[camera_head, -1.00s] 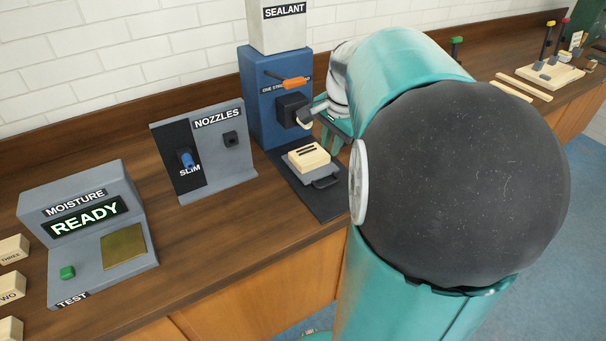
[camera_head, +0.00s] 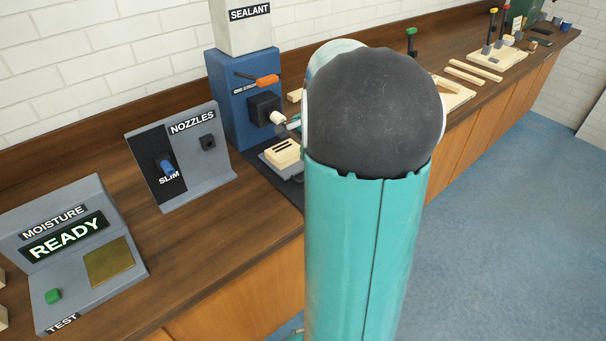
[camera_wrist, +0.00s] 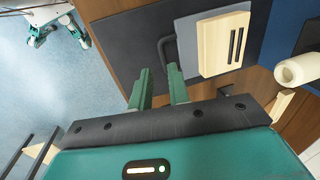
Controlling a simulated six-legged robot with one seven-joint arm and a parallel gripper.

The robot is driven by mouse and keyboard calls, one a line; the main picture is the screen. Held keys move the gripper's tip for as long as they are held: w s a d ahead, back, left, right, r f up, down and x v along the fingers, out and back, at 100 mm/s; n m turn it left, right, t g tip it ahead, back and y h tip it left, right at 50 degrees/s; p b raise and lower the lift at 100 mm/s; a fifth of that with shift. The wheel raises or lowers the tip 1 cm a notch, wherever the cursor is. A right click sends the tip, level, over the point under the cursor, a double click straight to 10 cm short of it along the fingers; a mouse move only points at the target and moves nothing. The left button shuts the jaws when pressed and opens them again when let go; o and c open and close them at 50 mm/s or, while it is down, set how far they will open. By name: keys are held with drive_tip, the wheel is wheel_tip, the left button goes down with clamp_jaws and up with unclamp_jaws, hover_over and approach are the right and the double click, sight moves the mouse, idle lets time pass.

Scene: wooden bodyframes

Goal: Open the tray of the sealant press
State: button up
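The sealant press (camera_head: 228,100) is blue with an orange lever (camera_head: 267,80) and a cream nozzle (camera_head: 277,118), which also shows in the wrist view (camera_wrist: 297,70). Its grey tray (camera_wrist: 189,33) sits on a dark base plate (camera_wrist: 125,45) below the nozzle. A pale wooden block (camera_wrist: 222,45) with two dark slots lies on the tray. The tray's dark handle (camera_wrist: 162,48) faces my gripper (camera_wrist: 159,72). My gripper is open and empty, its fingertips just short of the handle and apart from it. My arm hides the gripper and handle in the head view.
Left of the press stand the nozzle rack (camera_head: 182,160) with a blue slim nozzle and the moisture tester (camera_head: 75,255) reading READY. Wooden strips (camera_head: 468,75) and a stand with levers (camera_head: 497,58) are farther right. The bench front (camera_head: 240,280) drops to open blue floor.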

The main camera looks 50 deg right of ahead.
sight(290, 159)
drive_tip(key=f, duration=0.2)
drive_tip(key=w+f, duration=0.1)
drive_tip(key=f, duration=0.4)
drive_tip(key=shift+w+f, duration=0.25)
clamp_jaws()
